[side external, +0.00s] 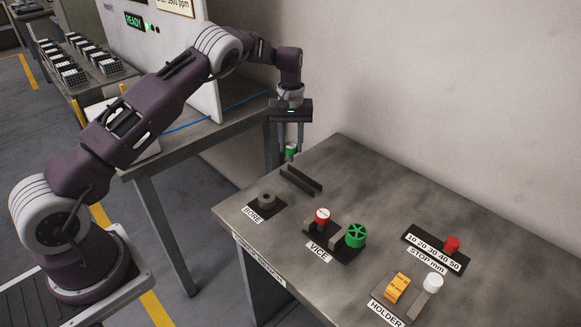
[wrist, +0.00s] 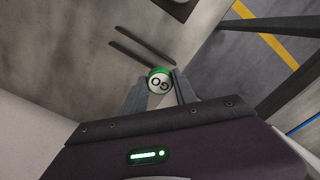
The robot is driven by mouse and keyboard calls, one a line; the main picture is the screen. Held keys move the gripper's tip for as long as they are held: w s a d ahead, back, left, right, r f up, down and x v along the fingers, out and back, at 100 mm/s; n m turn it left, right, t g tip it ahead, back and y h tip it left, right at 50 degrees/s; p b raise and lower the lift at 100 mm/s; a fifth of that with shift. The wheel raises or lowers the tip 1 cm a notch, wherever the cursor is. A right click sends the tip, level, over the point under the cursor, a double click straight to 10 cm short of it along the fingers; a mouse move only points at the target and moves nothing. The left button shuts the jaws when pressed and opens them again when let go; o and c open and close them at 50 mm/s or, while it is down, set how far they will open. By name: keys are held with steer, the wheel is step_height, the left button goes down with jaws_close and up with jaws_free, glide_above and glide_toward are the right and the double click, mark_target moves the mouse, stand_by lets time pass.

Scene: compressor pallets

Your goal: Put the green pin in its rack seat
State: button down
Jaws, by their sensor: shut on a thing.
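My gripper (side external: 291,142) is shut on the green pin (side external: 291,149), which hangs upright between the fingertips near the table's back left edge. In the wrist view the pin (wrist: 160,80) shows its white round top lettered "GO" and a green rim, between both fingers. Its lower end is hidden. Two dark parallel bars (side external: 301,179), possibly the rack, lie on the table just in front of the pin in the side view; they also show in the wrist view (wrist: 144,47). The pin is apart from them. I cannot make out a seat.
A grey bore block (side external: 267,199) stands on the table's left. A stop scale (side external: 436,250) and a holder (side external: 397,290) are at right. The table's back middle is clear.

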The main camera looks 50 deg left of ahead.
mark_target(291, 161)
step_height(291, 161, down, 6)
steer(key=shift+r, duration=0.2)
steer(key=shift+f, duration=0.15)
steer(key=c, duration=1)
jaws_free()
